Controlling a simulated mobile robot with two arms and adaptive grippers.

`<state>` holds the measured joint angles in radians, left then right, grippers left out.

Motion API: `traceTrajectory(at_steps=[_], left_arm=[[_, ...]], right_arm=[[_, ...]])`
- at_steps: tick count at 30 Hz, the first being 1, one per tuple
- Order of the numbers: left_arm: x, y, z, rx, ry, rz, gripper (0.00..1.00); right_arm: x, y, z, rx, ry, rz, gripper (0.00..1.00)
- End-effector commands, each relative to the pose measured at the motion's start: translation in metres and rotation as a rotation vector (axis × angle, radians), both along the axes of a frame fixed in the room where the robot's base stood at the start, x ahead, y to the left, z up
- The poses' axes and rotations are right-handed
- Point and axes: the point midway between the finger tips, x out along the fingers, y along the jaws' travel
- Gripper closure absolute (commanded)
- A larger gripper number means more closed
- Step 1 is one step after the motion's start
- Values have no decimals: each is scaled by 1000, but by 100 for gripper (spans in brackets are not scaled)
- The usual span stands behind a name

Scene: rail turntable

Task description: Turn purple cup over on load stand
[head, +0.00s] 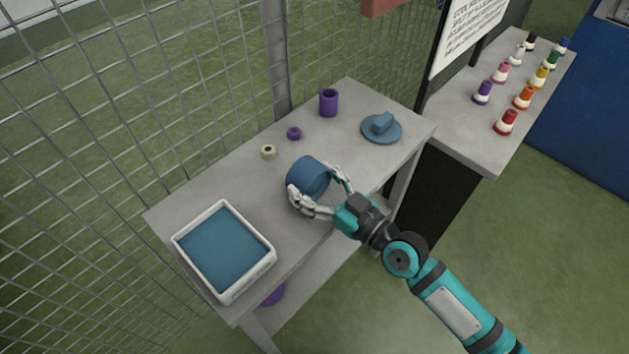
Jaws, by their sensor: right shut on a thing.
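A purple cup (328,102) stands upright at the back of the grey table, near the mesh fence, with a dark opening at its top. My right gripper (322,195) is shut on a blue round pot (309,175) in the middle of the table, its fingers around the near side of the pot. The gripper is well in front of the purple cup and apart from it. I cannot tell whether the pot touches the table. No part is marked as the load stand, but the grey table (200,199) bears these things. My left gripper is not in view.
A blue lid-like disc with a handle (382,128) lies at the right. A small purple ring (293,133) and a beige nut-like piece (268,152) lie behind the pot. A white tray (245,286) with a blue inside stands at the left. Several coloured bottles stand on another table (454,131).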

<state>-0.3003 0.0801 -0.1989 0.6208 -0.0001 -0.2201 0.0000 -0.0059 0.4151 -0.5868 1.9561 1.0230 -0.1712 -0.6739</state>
Motion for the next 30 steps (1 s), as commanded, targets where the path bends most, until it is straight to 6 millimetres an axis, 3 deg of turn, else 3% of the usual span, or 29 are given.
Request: traceTrajectory(at_steps=[5, 6, 11, 22, 30], left_arm=[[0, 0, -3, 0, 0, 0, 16], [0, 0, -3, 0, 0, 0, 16], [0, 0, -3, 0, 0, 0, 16], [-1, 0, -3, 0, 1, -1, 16], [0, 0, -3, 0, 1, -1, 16]], right_arm=[[0, 0, -3, 0, -1, 0, 62], [0, 0, -2, 0, -1, 0, 22], [0, 0, -2, 1, -1, 0, 1], [-4, -5, -4, -3, 1, 0, 0], [-39, -39, -5, -9, 1, 2, 0]])
